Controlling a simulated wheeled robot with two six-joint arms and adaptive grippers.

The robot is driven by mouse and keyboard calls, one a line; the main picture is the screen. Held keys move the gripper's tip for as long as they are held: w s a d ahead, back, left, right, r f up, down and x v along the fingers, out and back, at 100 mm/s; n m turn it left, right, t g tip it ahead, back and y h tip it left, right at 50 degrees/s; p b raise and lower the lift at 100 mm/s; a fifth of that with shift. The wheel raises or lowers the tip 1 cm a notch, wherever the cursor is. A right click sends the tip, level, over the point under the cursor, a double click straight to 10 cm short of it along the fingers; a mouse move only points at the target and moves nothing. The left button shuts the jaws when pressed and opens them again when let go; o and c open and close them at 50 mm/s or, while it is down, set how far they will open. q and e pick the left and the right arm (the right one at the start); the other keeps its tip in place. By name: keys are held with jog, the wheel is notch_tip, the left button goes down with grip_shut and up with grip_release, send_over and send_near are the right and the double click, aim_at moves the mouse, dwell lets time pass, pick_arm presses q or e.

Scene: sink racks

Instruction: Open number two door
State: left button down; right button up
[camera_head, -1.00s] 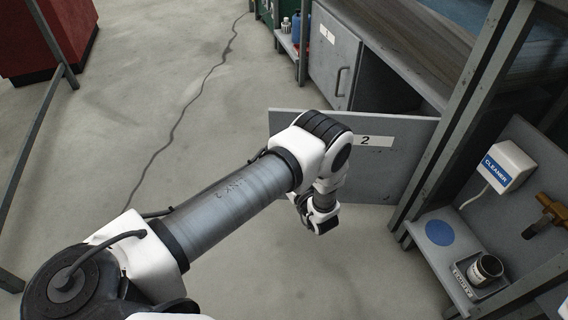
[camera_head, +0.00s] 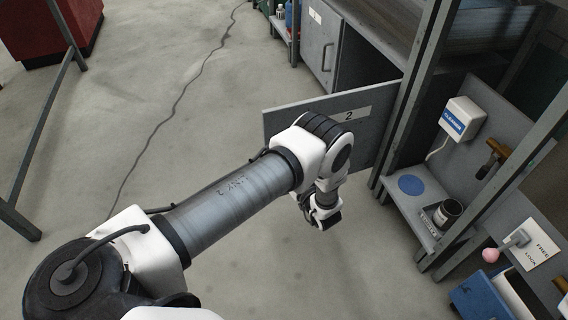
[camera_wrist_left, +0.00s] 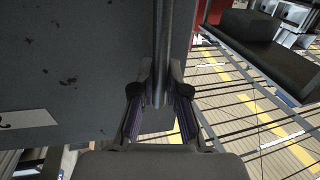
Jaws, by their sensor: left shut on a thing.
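The number two door (camera_head: 375,138) is a grey panel with a white "2" label. It stands swung out from the cabinet frame, with a dark opening behind it. My left gripper (camera_head: 325,212) is at the near side of the door, with the forearm hiding part of the panel in the head view. In the left wrist view, my left gripper (camera_wrist_left: 160,88) is shut on the door's vertical bar handle (camera_wrist_left: 162,45), with the door face (camera_wrist_left: 75,70) to the left. My right gripper is not in view.
Another grey cabinet door (camera_head: 320,45) with a handle is farther back. To the right are a white cleaner box (camera_head: 461,117), a dark cup (camera_head: 447,213) on a low shelf, and a blue bin (camera_head: 482,300). Grey posts stand beside the door. Open floor lies left.

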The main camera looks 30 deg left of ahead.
pick_arm(q)
jog(key=c, duration=1.2)
grip_release()
jog(key=shift+d, duration=0.1)
jog(key=v, duration=0.7)
jog(key=shift+d, duration=0.15)
